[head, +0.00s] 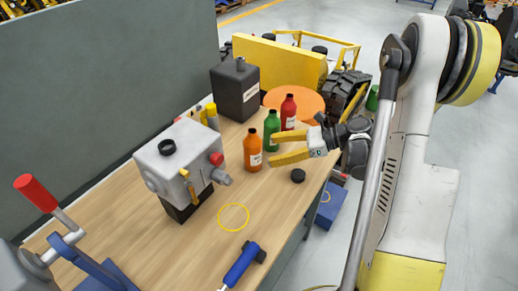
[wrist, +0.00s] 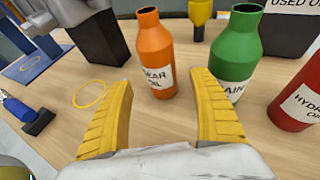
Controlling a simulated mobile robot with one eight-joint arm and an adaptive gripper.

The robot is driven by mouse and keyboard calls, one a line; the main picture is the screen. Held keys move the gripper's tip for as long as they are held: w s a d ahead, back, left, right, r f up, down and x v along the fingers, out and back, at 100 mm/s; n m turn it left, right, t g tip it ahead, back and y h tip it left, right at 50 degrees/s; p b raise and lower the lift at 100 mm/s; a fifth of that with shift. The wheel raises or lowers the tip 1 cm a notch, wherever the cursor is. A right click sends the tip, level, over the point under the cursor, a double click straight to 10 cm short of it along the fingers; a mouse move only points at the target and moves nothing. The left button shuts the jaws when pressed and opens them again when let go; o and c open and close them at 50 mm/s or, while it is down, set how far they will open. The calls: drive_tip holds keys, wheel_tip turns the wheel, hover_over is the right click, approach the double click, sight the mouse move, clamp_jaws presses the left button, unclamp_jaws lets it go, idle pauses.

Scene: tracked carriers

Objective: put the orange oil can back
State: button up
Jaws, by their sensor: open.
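The orange oil can (head: 253,150) is a bottle with a white label, standing upright on the wooden bench. In the wrist view the orange can (wrist: 155,55) shows its open neck and a label reading "GEAR OIL", partly cut off. My gripper (head: 272,149) is open, with its yellow fingers pointing toward the can. In the wrist view the can stands beyond and between my fingertips (wrist: 165,80), apart from them as far as I can tell. A yellow ring (head: 234,217) is marked on the bench, empty; it also shows in the wrist view (wrist: 90,94).
A green bottle (head: 271,131) and a red bottle (head: 288,113) stand close by, near an orange disc (head: 305,97). A black container (head: 236,90) is behind. A grey machine (head: 180,158) stands left, a black cap (head: 298,176) and blue-handled tool (head: 240,264) lie nearer.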

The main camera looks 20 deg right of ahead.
drive_tip(key=p+v, duration=0.1)
drive_tip(key=v, duration=0.4)
drive_tip(key=s+a+r+n+g+h, duration=0.2)
drive_tip(key=s+a+r+n+h, duration=0.3)
drive_tip(key=a+r+n, duration=0.4)
drive_tip(key=s+a+r+n+t+h, duration=0.1)
drive_tip(key=s+r+n+t+h, duration=0.2)
drive_tip(key=s+n+h, duration=0.4)
drive_tip(key=s+n, duration=0.3)
drive_tip(key=n, duration=0.4)
